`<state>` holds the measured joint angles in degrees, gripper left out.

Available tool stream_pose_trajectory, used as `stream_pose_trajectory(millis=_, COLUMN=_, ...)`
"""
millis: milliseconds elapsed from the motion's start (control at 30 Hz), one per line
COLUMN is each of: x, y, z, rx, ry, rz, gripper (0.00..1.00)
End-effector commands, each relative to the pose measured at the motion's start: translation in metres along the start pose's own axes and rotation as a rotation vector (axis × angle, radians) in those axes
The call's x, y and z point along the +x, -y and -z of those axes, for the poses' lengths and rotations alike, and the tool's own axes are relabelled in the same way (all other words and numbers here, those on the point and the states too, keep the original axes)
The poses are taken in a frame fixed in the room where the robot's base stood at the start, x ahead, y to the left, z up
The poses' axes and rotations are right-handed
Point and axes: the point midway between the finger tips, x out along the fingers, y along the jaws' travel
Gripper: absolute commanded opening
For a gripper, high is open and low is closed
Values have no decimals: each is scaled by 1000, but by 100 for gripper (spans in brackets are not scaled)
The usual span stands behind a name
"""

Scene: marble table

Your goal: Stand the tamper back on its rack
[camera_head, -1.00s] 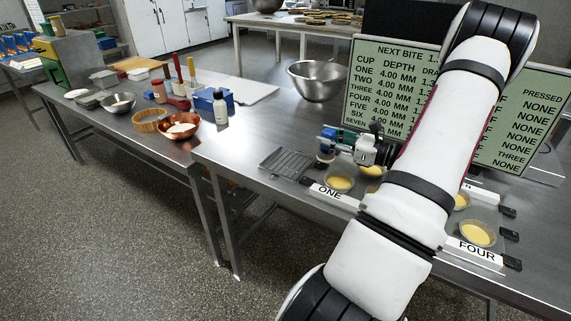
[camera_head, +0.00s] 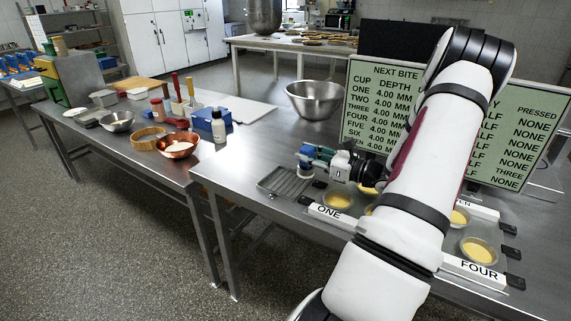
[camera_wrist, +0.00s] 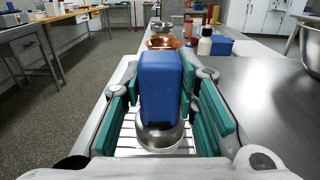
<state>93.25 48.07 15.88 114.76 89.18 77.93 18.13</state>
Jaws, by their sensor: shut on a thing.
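The tamper has a blue block handle (camera_wrist: 160,88) and a round metal base (camera_wrist: 160,135). My gripper (camera_head: 308,158) is shut on the blue handle; in the wrist view its teal fingers (camera_wrist: 160,100) stand on either side of it. The tamper is upright, base down. The rack, a grey slatted tray (camera_head: 284,182), lies on the metal table to the left of the cups. In the wrist view its slats (camera_wrist: 128,143) show beneath and around the base. The tamper is over the rack's right part in the head view; I cannot tell whether the base touches the slats.
Cups with yellow filling (camera_head: 338,200) stand right of the rack, behind the ONE label (camera_head: 328,212). A steel bowl (camera_head: 314,98) and a green board (camera_head: 372,110) stand behind. The side table holds a copper bowl (camera_head: 178,146) and a white bottle (camera_head: 218,124). Table left of the rack is clear.

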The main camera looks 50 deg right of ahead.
Motion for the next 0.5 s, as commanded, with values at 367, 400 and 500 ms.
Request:
stream_pose_trajectory(millis=367, x=43, y=-10, z=4, rx=-2, ry=1, rz=-1, gripper=0)
stream_pose_trajectory(millis=400, x=46, y=-10, z=4, rx=-2, ry=1, rz=-1, gripper=0)
stream_pose_trajectory(millis=500, x=58, y=-13, z=5, rx=-1, ry=2, rz=-2, gripper=0)
